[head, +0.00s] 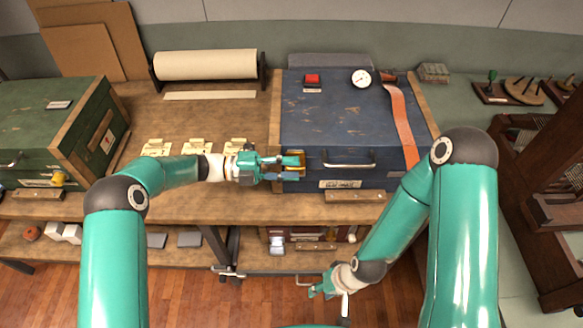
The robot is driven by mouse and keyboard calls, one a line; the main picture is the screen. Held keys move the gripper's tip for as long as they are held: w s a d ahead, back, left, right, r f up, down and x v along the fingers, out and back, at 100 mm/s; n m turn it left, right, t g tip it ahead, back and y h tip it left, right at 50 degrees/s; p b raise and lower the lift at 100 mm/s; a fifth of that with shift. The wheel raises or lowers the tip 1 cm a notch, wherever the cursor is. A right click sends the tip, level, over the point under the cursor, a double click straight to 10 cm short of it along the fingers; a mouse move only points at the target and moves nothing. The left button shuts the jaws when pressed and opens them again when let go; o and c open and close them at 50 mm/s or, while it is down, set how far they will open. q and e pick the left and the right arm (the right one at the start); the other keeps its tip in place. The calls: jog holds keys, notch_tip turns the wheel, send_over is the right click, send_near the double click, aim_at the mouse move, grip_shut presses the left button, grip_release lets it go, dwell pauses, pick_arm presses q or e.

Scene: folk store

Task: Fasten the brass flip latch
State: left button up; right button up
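The blue trunk (335,125) stands on the wooden bench with its lid down. A brass latch (295,154) shows at the left of its front face, partly hidden by my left gripper. My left gripper (287,168) is at the latch, one finger above the other with a gap between them. Some brass colour shows in that gap; I cannot tell whether the fingers touch it. The position of the latch's flap is hidden. My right gripper (318,290) hangs low in front of the bench, away from the trunk; its fingers are too small to read.
A green trunk (55,130) stands at the left. A paper roll (206,65) lies at the back, with paper tags (157,147) on the bench before it. An orange strap (400,118), a dial (361,79) and a red item (312,78) are on the blue trunk.

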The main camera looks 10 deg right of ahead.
pick_arm(q)
jog(key=w+a, duration=0.2)
jog(key=a, duration=0.9)
jog(key=shift+a, duration=0.3)
jog(key=shift+w+f, duration=0.1)
